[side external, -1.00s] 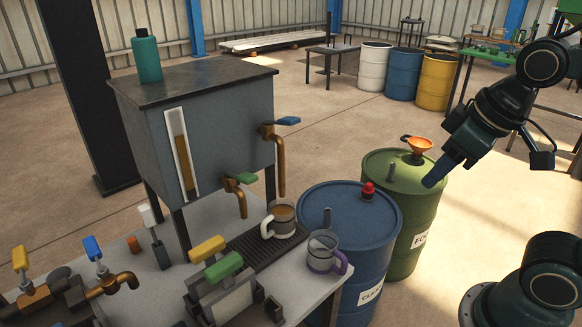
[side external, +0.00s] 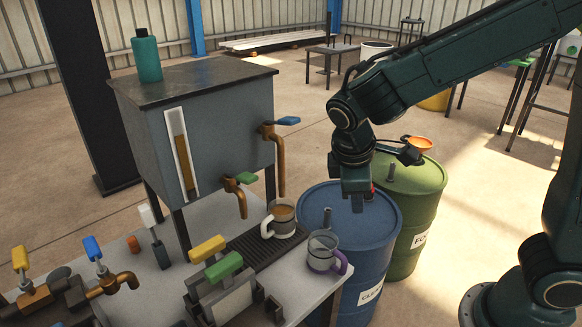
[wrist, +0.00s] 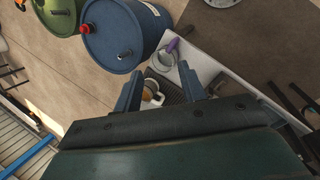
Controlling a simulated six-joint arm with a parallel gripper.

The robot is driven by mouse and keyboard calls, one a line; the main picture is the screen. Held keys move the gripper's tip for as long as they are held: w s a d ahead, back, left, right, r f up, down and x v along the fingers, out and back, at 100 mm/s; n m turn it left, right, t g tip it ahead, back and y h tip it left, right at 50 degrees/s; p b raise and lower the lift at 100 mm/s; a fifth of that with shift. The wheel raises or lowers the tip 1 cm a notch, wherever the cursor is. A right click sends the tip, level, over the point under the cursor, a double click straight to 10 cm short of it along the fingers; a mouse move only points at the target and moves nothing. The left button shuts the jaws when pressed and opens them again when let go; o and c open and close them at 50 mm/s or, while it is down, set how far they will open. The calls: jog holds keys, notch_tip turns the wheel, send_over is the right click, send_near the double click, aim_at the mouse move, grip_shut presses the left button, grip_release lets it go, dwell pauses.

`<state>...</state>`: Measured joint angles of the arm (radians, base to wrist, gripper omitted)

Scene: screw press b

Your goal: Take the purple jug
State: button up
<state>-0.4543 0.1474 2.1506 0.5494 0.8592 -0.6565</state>
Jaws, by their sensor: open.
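The purple jug (side external: 324,254) is a clear jug with a purple handle and purple base band. It stands upright on the front right corner of the grey bench, beside the dark drip grate, and looks empty. Its handle points right in the side view. In the wrist view the jug (wrist: 163,60) shows ahead of the jaws, with its purple handle at the top. My gripper (side external: 355,208) hangs pointing down above the blue drum, higher than the jug and apart from it. In the wrist view my gripper (wrist: 162,80) is open, with nothing held between its fingers.
A white-handled mug (side external: 281,220) of brown liquid stands on the drip grate (side external: 246,248), close to the jug. The blue drum (side external: 362,225) with a red cap stands beside the bench. A grey tank (side external: 215,130) with taps overhangs the left.

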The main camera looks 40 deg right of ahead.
jog(key=a+f+n+t+h, duration=0.1)
jog(key=a+f+n+h, duration=0.3)
jog(key=f, duration=0.7)
jog(key=a+f+n+h, duration=0.5)
jog(key=f+n, duration=0.3)
jog(key=f, duration=0.4)
jog(key=shift+s+a+t, duration=0.15)
jog(key=shift+a+t, duration=0.25)
jog(key=shift+a, duration=0.35)
send_near(342, 271)
jog(key=shift+x, duration=1.7)
jog(key=shift+d, duration=0.1)
jog(key=shift+x, duration=2.5)
